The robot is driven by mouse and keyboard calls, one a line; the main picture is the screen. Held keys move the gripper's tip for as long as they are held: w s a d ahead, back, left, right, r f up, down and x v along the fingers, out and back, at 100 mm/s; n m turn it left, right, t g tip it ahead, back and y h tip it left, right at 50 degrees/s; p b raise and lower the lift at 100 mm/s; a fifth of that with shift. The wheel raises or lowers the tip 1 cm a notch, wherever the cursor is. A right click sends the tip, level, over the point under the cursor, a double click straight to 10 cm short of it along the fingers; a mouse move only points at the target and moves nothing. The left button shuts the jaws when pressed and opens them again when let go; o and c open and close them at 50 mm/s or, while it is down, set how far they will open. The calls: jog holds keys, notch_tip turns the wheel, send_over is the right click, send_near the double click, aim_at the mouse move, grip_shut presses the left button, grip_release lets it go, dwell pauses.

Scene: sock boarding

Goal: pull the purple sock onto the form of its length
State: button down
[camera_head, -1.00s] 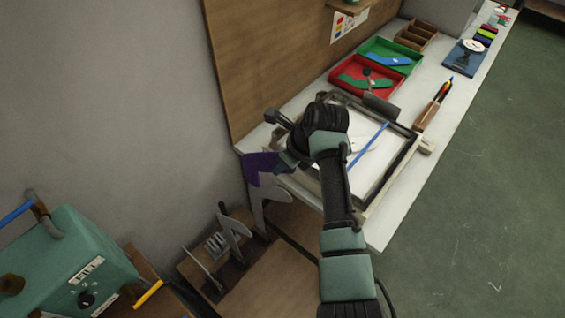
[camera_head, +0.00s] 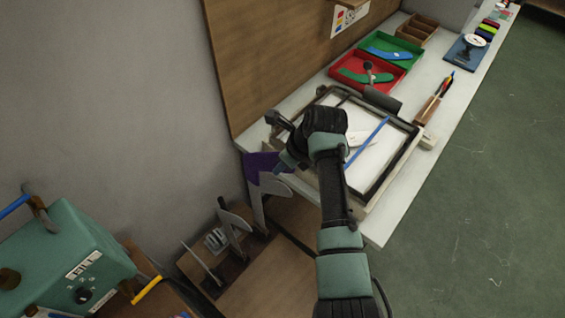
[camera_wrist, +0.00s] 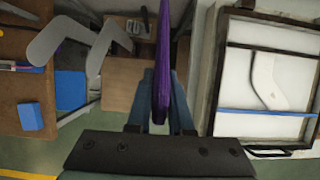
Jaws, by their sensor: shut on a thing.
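The purple sock (camera_head: 260,164) hangs at my gripper (camera_head: 284,163), beside the near left corner of the worktable. In the wrist view the sock (camera_wrist: 163,55) is seen edge-on as a thin upright strip between the fingers of my gripper (camera_wrist: 160,95), which is shut on it. A tall grey foot-shaped form (camera_head: 258,206) stands directly below the sock in the head view, its top meeting the purple cloth. How far the form is inside the sock is hidden. A shorter form (camera_head: 231,221) and a low one (camera_head: 201,263) stand to its lower left.
A framed white screen (camera_head: 378,170) with a blue bar lies on the worktable under my arm. Red (camera_head: 352,82) and green (camera_head: 409,53) trays stand farther back. A teal machine (camera_head: 75,262) stands lower left. A wooden board closes off the back.

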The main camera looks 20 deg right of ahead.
aim_at(282, 191)
jog(key=shift+f+b, duration=3.65)
jog(key=shift+f, duration=2.55)
jog(key=c, duration=0.7)
grip_release()
jog(key=shift+c, duration=0.2)
jog(key=shift+r, duration=0.1)
jog(key=v, duration=1.3)
